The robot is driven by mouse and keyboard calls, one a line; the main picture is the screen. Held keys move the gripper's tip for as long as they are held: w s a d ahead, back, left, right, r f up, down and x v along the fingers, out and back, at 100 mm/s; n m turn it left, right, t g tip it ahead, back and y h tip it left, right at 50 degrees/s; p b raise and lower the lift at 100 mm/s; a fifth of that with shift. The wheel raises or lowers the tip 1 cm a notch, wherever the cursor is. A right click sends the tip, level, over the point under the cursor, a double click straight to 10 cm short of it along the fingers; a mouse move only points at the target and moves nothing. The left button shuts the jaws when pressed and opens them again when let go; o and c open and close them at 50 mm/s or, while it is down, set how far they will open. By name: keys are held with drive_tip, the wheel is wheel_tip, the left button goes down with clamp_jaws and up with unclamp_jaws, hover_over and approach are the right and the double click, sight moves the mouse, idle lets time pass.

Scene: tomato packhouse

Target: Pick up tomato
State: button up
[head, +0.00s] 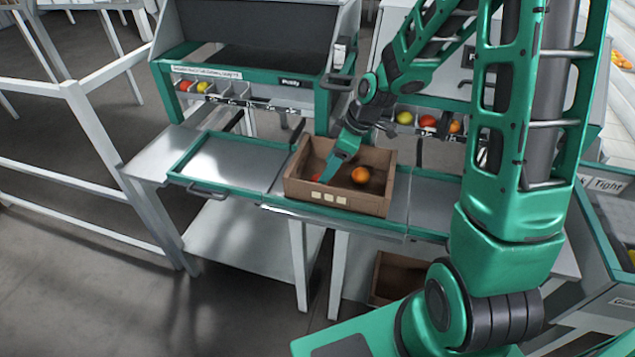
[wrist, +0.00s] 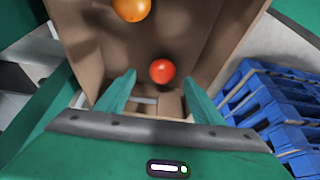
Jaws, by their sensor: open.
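A red tomato (wrist: 163,71) lies on the floor of a brown cardboard box (wrist: 72,38). In the wrist view it is just beyond my gripper (wrist: 160,84), whose two fingers are apart with nothing held between them. An orange tomato (wrist: 131,8) lies farther into the same box. In the head view my gripper (head: 328,174) reaches down into the box (head: 338,198) at its left part. The orange tomato (head: 360,175) shows to the right of the gripper. The red tomato is mostly hidden by the gripper there, with only a red sliver showing.
The box walls surround the gripper closely. The box stands on a grey table with a green-edged tray (head: 225,165) to its left. Sorting bins with tomatoes (head: 203,87) stand behind. Blue pallets (wrist: 275,105) show at the right of the wrist view. A white railing (head: 85,115) is at the left.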

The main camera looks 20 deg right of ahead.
drive_tip(key=shift+x, duration=2.65)
drive_tip(key=shift+s+a, duration=0.15)
drive_tip(key=c, duration=0.9)
